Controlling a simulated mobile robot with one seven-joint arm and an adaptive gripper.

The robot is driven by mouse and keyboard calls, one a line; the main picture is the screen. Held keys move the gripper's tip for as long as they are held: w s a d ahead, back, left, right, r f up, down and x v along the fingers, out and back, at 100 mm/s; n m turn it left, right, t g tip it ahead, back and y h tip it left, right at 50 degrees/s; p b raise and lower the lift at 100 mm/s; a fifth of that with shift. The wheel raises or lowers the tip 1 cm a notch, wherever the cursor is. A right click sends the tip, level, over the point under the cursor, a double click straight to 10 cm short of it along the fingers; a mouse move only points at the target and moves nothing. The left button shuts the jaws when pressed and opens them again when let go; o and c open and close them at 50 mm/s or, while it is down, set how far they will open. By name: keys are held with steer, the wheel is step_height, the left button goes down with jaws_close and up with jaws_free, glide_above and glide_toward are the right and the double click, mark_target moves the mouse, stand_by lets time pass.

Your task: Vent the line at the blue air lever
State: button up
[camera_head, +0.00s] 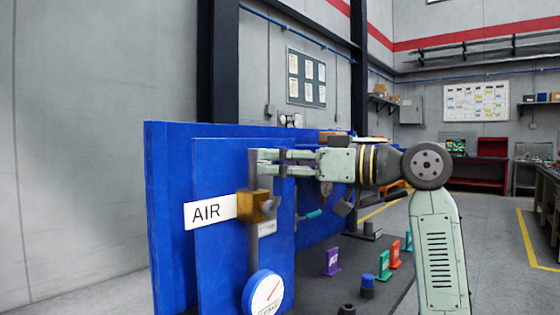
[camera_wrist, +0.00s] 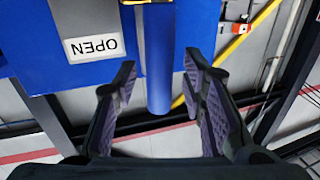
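The blue air lever (camera_wrist: 158,65) is a blue bar that stands between my two fingers in the wrist view, with a gap on each side. My gripper (camera_wrist: 159,68) is open around it. In the head view my gripper (camera_head: 262,162) reaches in from the right, its fingers just above the brass valve (camera_head: 255,206) beside the white AIR label (camera_head: 210,211). I cannot make out the lever in the head view. An OPEN label (camera_wrist: 93,47), upside down, sits left of the lever in the wrist view.
A round gauge (camera_head: 263,293) is below the valve. The blue panel (camera_head: 170,215) stands behind.

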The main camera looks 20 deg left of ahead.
jaws_close()
stand_by(0.4)
stand_by(0.4)
